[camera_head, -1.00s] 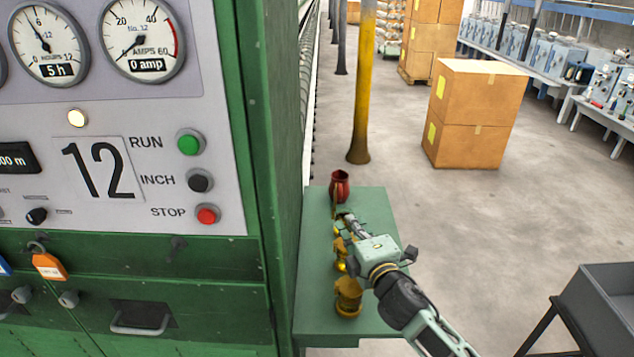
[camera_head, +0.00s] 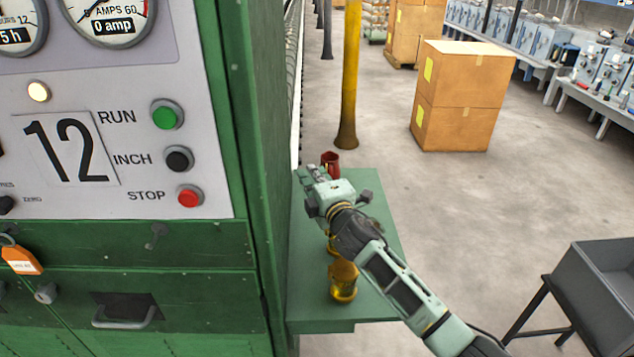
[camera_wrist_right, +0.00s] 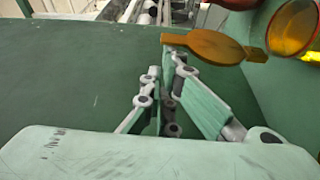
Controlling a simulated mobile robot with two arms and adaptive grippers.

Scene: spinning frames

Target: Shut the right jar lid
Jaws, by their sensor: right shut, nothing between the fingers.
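My right gripper (camera_head: 309,181) is shut and empty, over the far left part of the green table. In the wrist view its fingers (camera_wrist_right: 172,75) are close to the tab of an amber lid (camera_wrist_right: 212,47). That lid stands open, sticking out sideways from its hinge beside an amber jar (camera_wrist_right: 293,28) whose round mouth shows. I cannot tell whether fingers and lid touch. In the head view a near amber jar (camera_head: 343,282) stands on the table, and another jar (camera_head: 331,245) behind it is mostly hidden by my arm. The farthest jar is hidden. My left gripper is not in view.
A red jug (camera_head: 331,160) stands at the table's far end. The green machine (camera_head: 240,190) rises along the left edge of the green table (camera_head: 372,190). A grey trolley (camera_head: 600,290) and cardboard boxes (camera_head: 462,100) stand apart on the floor, right.

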